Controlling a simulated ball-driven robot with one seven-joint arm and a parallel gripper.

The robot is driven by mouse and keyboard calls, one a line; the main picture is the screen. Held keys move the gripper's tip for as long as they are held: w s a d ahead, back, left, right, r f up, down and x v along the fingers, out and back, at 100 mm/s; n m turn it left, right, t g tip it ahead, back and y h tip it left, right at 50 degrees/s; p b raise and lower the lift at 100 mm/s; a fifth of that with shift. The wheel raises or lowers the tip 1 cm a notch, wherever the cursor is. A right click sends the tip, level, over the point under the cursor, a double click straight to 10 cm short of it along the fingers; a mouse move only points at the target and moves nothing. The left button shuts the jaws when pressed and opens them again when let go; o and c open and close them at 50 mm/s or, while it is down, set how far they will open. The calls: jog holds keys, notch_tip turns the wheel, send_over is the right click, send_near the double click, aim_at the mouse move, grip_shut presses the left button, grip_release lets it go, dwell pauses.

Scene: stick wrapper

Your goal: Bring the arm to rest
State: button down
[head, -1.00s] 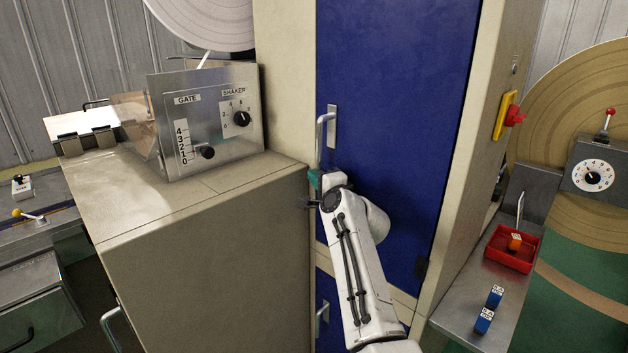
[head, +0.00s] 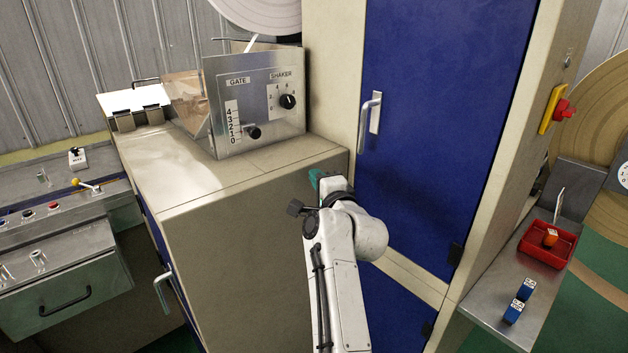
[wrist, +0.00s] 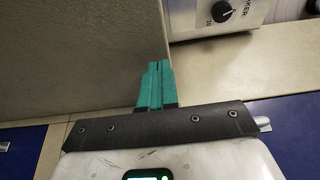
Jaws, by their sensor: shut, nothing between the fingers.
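My gripper (wrist: 155,83) shows in the wrist view with its two teal fingers side by side, shut and empty. In the head view the teal fingertips of my gripper (head: 317,178) show at the end of my white arm, in front of the beige cabinet's right edge and left of the blue door (head: 440,110). The arm reaches up from the bottom of the picture and is bent at the wrist. Whether the fingers touch the cabinet cannot be told.
The beige cabinet (head: 240,240) carries the gate and shaker box (head: 255,110). The blue door has a metal handle (head: 369,122). A control desk (head: 60,230) stands at left.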

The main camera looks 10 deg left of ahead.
jog(key=s+d+f+n+g+h, duration=0.3)
jog(key=s+d+f+n, duration=0.1)
jog(key=s+d+f, duration=0.75)
jog(key=s+d+f+n+g+h, duration=0.35)
jog(key=s+d+f, duration=0.55)
jog(key=d+f, duration=0.5)
jog(key=s+d+f+n+g, duration=0.1)
jog(key=s+d+f+g, duration=0.1)
jog(key=s, duration=0.9)
jog(key=s+d+f+n+g+h, duration=0.1)
jog(key=s+d, duration=0.4)
jog(key=s, duration=0.7)
jog(key=s+d+f+n+g+h, duration=0.1)
jog(key=s+g, duration=0.4)
jog(key=s, duration=0.7)
jog(key=shift+s+d+f+n, duration=0.15)
jog(key=shift+d+f+n, duration=0.65)
jog(key=shift+d, duration=0.4)
